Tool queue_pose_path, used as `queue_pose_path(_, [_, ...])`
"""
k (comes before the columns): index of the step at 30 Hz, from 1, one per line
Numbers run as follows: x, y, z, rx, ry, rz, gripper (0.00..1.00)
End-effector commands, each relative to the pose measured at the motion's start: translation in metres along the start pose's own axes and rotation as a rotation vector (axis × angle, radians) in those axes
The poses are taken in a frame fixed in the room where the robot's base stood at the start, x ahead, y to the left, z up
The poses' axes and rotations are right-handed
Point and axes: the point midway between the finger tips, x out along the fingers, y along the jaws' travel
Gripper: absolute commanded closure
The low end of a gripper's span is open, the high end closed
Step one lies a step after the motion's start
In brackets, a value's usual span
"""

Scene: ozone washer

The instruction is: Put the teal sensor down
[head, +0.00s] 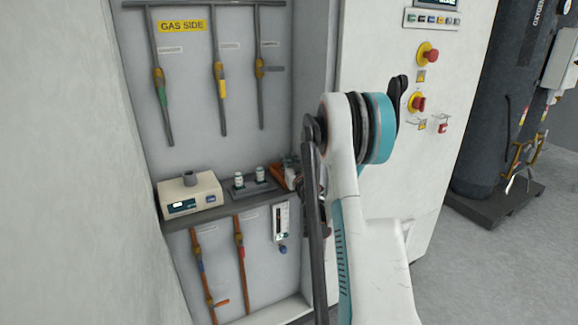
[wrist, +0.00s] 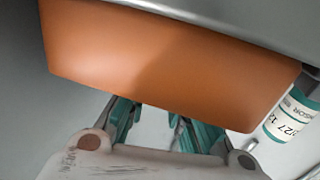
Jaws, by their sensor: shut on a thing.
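My gripper (head: 294,176) is at the right end of the shelf in the head view, beside an orange block-like thing (head: 281,174). In the wrist view, the orange thing (wrist: 160,65) fills the upper middle and covers my fingertips. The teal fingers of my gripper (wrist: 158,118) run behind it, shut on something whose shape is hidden. I take it to be the teal sensor, but I cannot see it clearly. Two small white cylinders with darker bands, the left one (head: 239,180) and the right one (head: 260,174), stand upright in a holder. A labelled teal-and-white cylinder (wrist: 290,118) shows at the right of the wrist view.
The grey shelf (head: 215,214) carries a cream instrument (head: 190,196) left of the holder (head: 254,190). Pipes with valves (head: 220,85) hang above, and more pipes (head: 240,250) run below. A flow meter (head: 281,222) is under the shelf near my arm. The cabinet's right wall is close to my arm.

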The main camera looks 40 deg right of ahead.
Motion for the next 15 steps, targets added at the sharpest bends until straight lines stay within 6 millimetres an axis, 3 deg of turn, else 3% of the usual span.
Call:
queue_pose_path(8, [0.0,0.0,0.0008,0.0,0.0,0.0,1.0])
queue_pose_path(9, [0.0001,0.0,0.0015,0.0,0.0,0.0,0.78])
queue_pose_path(11, [0.0,0.0,0.0011,0.0,0.0,0.0,0.65])
queue_pose_path(12, [0.0,0.0,0.0011,0.0,0.0,0.0,0.6])
queue_pose_path(15, [0.0,0.0,0.0011,0.0,0.0,0.0,0.6])
